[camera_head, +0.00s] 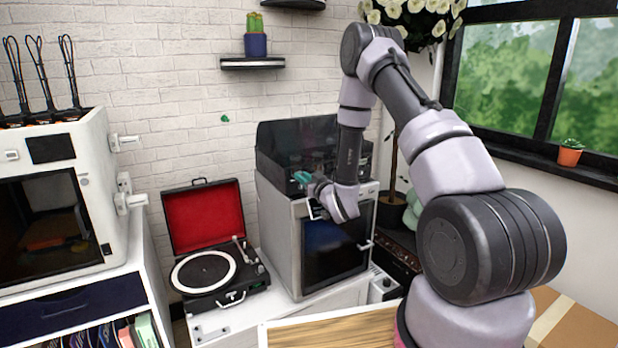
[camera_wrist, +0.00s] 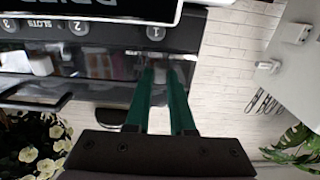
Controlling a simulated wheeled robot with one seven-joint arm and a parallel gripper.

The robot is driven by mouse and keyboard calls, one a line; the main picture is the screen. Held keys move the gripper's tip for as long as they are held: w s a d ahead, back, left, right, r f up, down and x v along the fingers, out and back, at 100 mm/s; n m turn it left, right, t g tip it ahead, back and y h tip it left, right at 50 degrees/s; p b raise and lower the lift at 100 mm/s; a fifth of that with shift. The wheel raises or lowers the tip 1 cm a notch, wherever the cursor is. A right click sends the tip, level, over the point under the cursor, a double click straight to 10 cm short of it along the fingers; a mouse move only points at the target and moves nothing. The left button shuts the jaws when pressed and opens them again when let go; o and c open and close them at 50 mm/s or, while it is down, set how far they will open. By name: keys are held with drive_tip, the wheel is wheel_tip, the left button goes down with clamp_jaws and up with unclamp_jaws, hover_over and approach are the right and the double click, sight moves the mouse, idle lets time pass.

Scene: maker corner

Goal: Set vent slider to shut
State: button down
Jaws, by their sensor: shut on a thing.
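A grey-white machine (camera_head: 291,236) with a dark glass door and a smoky top cover stands at the centre of the head view. My gripper (camera_head: 302,178) is at its upper front, by the edge below the cover. In the wrist view, the green fingers of my gripper (camera_wrist: 162,74) reach to the dark panel (camera_wrist: 108,38) marked SLOTS, near the number 1. The fingers are close together, shut on a small part between their tips, taken to be the vent slider. The fingers mostly hide it, and its setting cannot be read.
A record player (camera_head: 207,272) with an open red lid stands left of the machine. A white cabinet-like machine (camera_head: 94,190) is at far left. A shelf with a cactus pot (camera_head: 255,44) is above. White flowers (camera_head: 412,18) hang close to my arm at the right.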

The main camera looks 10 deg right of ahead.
drive_tip(key=shift+s+a, duration=0.2)
drive_tip(key=shift+a, duration=0.3)
drive_tip(key=c, duration=0.8)
unclamp_jaws()
drive_tip(key=shift+a, duration=0.1)
drive_tip(key=shift+o, duration=0.2)
drive_tip(key=shift+s, duration=0.1)
drive_tip(key=v, duration=1)
drive_tip(key=shift+s, duration=0.3)
drive_tip(key=shift+d+r, duration=0.1)
drive_tip(key=shift+d, duration=0.1)
